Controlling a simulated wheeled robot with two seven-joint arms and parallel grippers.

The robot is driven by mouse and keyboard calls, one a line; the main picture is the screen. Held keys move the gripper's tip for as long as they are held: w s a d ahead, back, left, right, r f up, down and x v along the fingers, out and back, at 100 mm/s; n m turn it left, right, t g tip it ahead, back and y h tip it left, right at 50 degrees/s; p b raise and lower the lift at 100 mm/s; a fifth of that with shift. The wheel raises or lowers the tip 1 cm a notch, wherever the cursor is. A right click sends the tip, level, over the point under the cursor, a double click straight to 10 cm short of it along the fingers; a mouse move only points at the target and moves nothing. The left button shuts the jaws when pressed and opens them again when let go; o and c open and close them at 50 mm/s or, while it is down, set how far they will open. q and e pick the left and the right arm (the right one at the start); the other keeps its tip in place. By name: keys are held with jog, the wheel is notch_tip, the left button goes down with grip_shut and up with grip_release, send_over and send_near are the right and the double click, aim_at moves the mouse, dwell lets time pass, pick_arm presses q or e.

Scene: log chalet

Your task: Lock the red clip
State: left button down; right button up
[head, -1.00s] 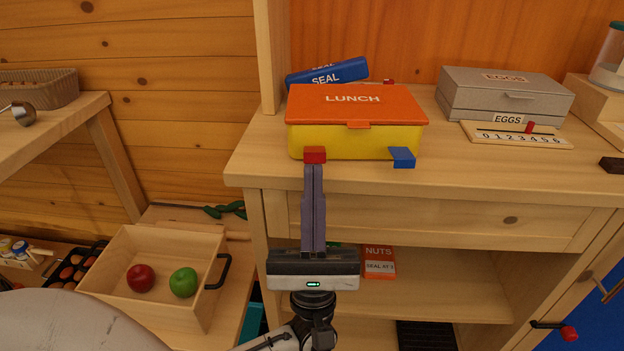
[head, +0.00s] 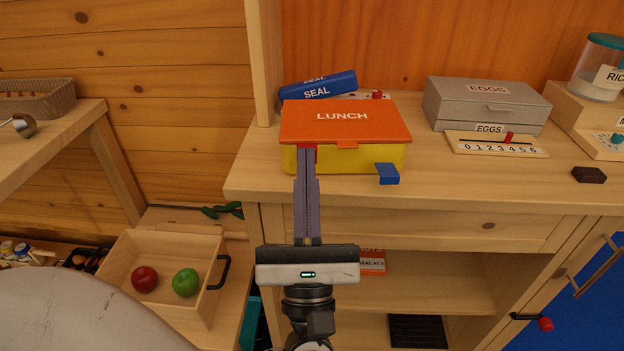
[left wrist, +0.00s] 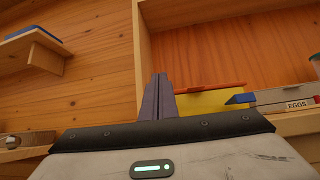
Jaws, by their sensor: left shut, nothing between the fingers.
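The lunch box has a yellow body (head: 362,160) and a shut orange lid (head: 345,122), and stands at the counter's left front. The red clip (head: 314,152) is on its front left; only a small part shows beside my fingertips, close up against the box front. The blue clip (head: 387,174) on the front right sticks outward. My left gripper (head: 306,150) is shut and empty, its tips at the red clip; I cannot tell whether they touch. In the left wrist view, the fingers (left wrist: 157,92) stand left of the yellow body (left wrist: 212,103); the red clip is hidden.
A blue SEAL box (head: 318,88) lies behind the lunch box. A grey EGGS box (head: 487,105) and a number slider board (head: 496,145) stand to the right. A wooden crate (head: 165,245) with two apples is low at left. The counter's front edge is beneath my fingers.

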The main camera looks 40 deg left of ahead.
pick_arm(q)
notch_tip(320, 180, up, 10)
jog(key=p, duration=0.2)
dwell(0.4)
dwell(0.4)
